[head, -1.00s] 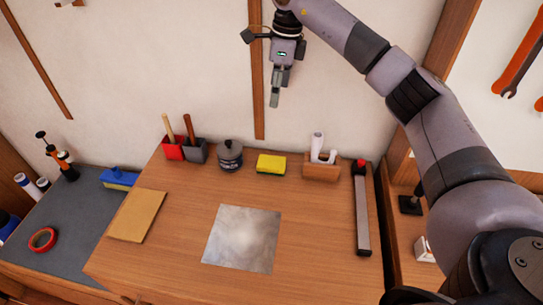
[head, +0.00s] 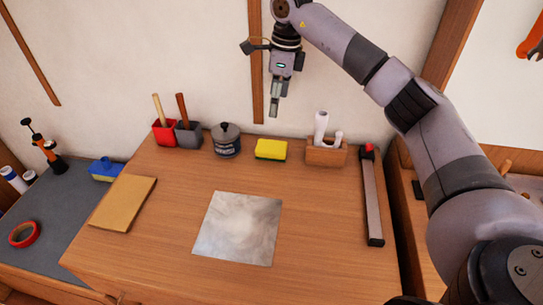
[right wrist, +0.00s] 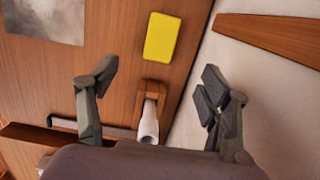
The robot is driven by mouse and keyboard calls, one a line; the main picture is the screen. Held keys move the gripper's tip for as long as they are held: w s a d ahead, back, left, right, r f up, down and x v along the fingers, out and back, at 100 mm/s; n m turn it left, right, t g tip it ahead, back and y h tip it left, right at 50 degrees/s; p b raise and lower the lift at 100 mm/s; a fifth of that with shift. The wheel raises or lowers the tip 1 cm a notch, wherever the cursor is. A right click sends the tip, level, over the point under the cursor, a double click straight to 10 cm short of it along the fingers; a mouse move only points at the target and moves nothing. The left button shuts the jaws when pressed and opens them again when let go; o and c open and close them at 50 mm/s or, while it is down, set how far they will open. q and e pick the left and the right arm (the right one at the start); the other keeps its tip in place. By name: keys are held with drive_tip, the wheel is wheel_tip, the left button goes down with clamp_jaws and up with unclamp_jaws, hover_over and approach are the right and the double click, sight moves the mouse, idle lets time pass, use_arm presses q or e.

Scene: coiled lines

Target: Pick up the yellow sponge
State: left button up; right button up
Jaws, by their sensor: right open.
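The yellow sponge (head: 271,148) lies on the wooden table, near its back edge, with a dark green underside. It also shows in the right wrist view (right wrist: 163,37), beyond the fingertips. My right gripper (head: 274,106) hangs above and behind the sponge, apart from it, with its fingers pointing down. In the right wrist view my right gripper (right wrist: 160,72) is open, with nothing between its fingers. My left gripper is not in view.
A lidded grey pot (head: 227,142) stands left of the sponge, and a wooden box with white rolls (head: 326,155) stands right of it. Red (head: 165,133) and grey (head: 189,138) holders are further left. A metal sheet (head: 238,230) lies in front. The wall is close behind.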

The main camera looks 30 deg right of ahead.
drive_tip(key=p, duration=0.2)
hover_over(272, 146)
wheel_tip(272, 146, down, 11)
drive_tip(key=shift+s+a+f, duration=0.1)
drive_tip(key=shift+s+f, duration=0.05)
wheel_tip(272, 146, down, 5)
drive_tip(key=shift+r+p, duration=0.1)
drive_tip(key=shift+p, duration=1)
drive_tip(key=shift+w+f, duration=0.2)
drive_tip(key=shift+f, duration=0.15)
drive_tip(key=shift+c, duration=0.3)
drive_tip(key=c, duration=1)
